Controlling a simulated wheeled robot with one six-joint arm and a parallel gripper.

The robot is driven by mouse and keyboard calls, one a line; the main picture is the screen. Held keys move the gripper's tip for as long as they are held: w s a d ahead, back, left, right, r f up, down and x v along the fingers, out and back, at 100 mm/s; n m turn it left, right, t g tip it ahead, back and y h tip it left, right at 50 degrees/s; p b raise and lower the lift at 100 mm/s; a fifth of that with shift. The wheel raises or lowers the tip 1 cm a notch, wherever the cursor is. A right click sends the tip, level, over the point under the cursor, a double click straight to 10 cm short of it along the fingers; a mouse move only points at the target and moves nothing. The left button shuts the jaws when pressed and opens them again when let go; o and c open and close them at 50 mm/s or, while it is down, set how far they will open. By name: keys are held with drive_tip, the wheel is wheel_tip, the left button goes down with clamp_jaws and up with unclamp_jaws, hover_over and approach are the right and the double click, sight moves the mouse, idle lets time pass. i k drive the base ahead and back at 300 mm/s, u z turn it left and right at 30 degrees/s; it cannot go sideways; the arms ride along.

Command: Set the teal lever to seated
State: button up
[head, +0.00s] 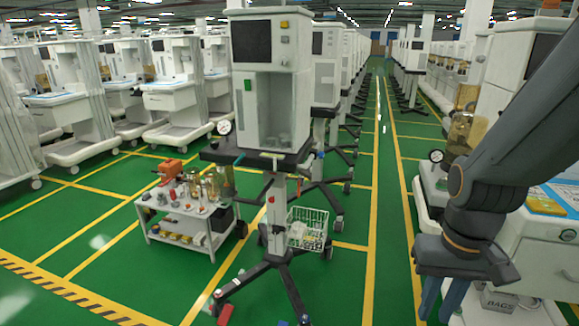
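A white anaesthesia cart (303,85) with a dark screen stands on a wheeled post in the middle of the head view. A small teal piece (240,158) shows at the front left edge of its dark shelf and may be the teal lever. It is too small to tell how it is set. My gripper (442,300) is at the lower right, pointing down, well apart from this cart. Its two fingers are spread, and nothing shows between them.
A low white trolley (190,245) with an orange device and bottles stands left of the cart. A wire basket (308,236) hangs on the post. Splayed wheeled legs (272,262) spread below. White carts (540,230) line the right. The green aisle (385,200) is clear.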

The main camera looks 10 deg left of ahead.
sight(237, 162)
drive_tip(key=z, duration=0.25)
drive_tip(key=k, duration=0.2)
drive_tip(key=u, duration=1.2)
drive_tip(key=i, duration=1.65)
drive_tip(key=z, duration=0.55)
